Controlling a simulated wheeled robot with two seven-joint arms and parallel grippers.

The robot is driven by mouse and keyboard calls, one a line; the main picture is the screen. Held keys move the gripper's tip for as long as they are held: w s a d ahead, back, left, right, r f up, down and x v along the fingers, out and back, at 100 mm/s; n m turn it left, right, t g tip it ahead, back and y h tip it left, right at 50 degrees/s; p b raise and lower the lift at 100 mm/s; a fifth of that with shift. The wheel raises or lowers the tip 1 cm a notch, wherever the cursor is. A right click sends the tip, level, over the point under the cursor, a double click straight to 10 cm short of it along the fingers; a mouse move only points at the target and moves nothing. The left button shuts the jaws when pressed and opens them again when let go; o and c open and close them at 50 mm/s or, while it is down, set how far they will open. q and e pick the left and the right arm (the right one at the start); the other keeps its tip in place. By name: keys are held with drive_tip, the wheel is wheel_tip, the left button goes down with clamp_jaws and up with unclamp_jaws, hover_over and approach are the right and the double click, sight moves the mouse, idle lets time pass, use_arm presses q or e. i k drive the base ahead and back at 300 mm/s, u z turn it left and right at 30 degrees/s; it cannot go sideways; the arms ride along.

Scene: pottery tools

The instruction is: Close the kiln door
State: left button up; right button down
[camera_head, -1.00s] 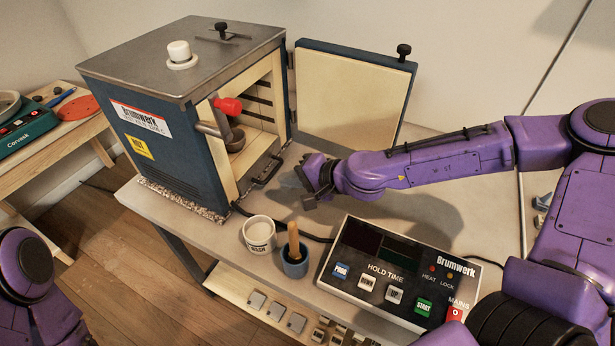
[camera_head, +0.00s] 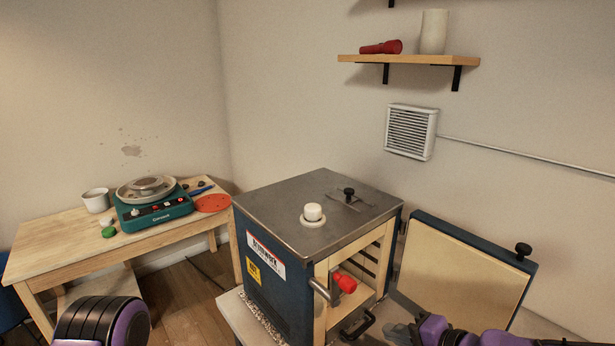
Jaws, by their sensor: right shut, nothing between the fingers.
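The kiln (camera_head: 270,290) is a blue box with a grey metal top, at lower centre. Its front opening faces right and shows a pale lining and dark shelf grooves. The kiln door (camera_head: 460,275) stands wide open to the right, its cream inner face showing and a black knob (camera_head: 523,249) on its top edge. My left gripper is out of frame.
A wooden table (camera_head: 60,250) at left holds a green pottery wheel (camera_head: 155,212), a white cup (camera_head: 96,200) and a red disc (camera_head: 213,203). A wall shelf (camera_head: 410,60) carries a red torch and a pale vase. The control panel is out of view.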

sight(479, 284)
drive_tip(key=k, duration=1)
